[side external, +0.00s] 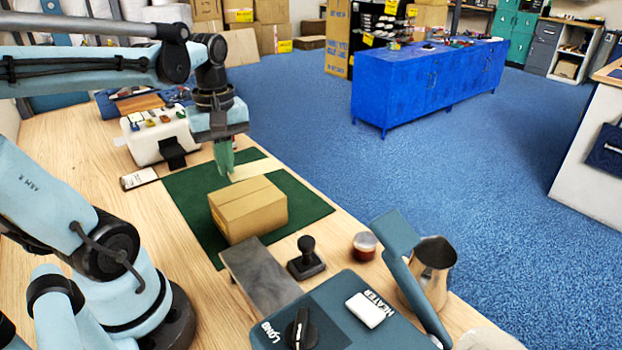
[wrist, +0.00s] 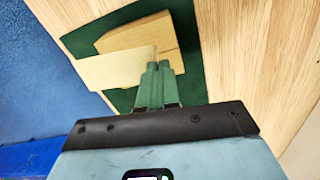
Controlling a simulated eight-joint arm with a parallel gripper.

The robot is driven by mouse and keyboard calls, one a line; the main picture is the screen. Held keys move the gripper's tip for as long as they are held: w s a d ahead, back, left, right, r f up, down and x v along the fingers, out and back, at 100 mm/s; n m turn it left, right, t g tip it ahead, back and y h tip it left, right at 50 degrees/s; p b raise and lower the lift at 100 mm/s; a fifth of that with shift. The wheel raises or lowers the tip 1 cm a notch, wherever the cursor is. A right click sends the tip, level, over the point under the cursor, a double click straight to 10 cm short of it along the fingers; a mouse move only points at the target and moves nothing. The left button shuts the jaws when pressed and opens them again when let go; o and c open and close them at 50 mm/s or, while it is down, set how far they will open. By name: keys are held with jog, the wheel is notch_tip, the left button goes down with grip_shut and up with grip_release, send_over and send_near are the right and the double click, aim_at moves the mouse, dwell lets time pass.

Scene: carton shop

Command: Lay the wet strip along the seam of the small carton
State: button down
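The small carton (side external: 240,215) is a closed brown box standing on the dark green mat (side external: 310,204). A seam runs along its top. The pale tan strip (side external: 258,168) sticks out to the right from my gripper (side external: 225,172), above the mat just behind the carton. My gripper's green fingers are closed together on one end of the strip. In the wrist view the strip (wrist: 112,70) reaches left from the fingertips (wrist: 158,68) and overlaps part of the carton (wrist: 160,38). Whether the strip touches the carton I cannot tell.
A grey metal plate (side external: 262,277), a black-handled stamp (side external: 306,262), a red jar (side external: 364,247) and a metal jug (side external: 433,270) stand in front of the mat. A blue-grey machine marked HEATER (side external: 345,325) fills the near edge. A white machine (side external: 150,145) stands behind left.

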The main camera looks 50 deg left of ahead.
aim_at(227, 202)
jog(key=shift+n, duration=0.8)
jog(key=shift+s+a+f, duration=0.1)
jog(key=shift+a+f, duration=0.2)
jog(key=shift+f, duration=0.85)
jog(key=shift+s+a+f, duration=0.1)
jog(key=shift+a+f, duration=0.25)
jog(key=shift+f, duration=0.75)
jog(key=shift+a+f, duration=0.3)
jog(key=shift+f, duration=0.85)
jog(key=shift+f, duration=0.15)
jog(key=c, duration=1.8)
grip_release()
jog(key=o, duration=0.5)
jog(key=shift+r, duration=3)
jog(key=shift+d, duration=0.1)
